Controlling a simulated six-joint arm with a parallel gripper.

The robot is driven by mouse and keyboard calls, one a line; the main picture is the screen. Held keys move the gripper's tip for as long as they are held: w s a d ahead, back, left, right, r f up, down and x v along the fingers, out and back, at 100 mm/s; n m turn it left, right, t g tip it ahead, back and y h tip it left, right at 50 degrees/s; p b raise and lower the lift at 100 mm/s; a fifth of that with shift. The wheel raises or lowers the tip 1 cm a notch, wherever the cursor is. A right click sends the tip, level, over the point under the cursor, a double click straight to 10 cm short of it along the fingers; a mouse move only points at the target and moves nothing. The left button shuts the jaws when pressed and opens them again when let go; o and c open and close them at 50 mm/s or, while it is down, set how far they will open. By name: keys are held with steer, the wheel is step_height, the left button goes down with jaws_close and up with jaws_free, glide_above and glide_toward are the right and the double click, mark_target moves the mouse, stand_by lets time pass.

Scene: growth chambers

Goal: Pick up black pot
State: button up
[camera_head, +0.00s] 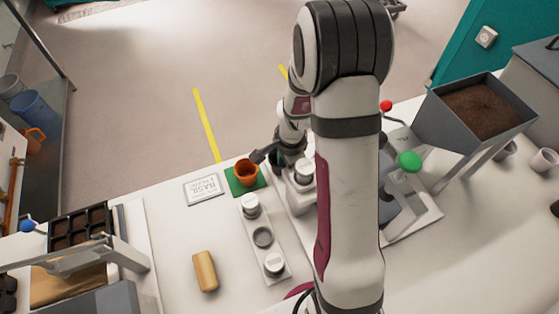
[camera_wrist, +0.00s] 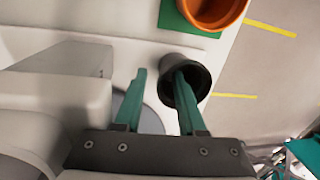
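The black pot (camera_wrist: 203,81) shows in the wrist view just ahead of my gripper, its dark opening toward the camera. My gripper (camera_wrist: 160,75) has two teal fingers standing apart. The right finger overlaps the pot's opening and appears to reach into it; the left finger is outside, left of the pot's near wall. I see a gap between the left finger and the wall, so no grip shows. In the head view my arm covers much of this area. A dark shape beside the orange pot (camera_head: 246,174) is too small to identify surely.
The orange pot stands on a green mat (camera_head: 236,187), close to the black pot. A label card (camera_head: 203,189) lies left of it. A white strip with round holders (camera_head: 262,238) and a tan cylinder (camera_head: 205,271) are nearer. A soil hopper (camera_head: 480,107) stands right.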

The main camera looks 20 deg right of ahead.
jaws_close()
stand_by(0.3)
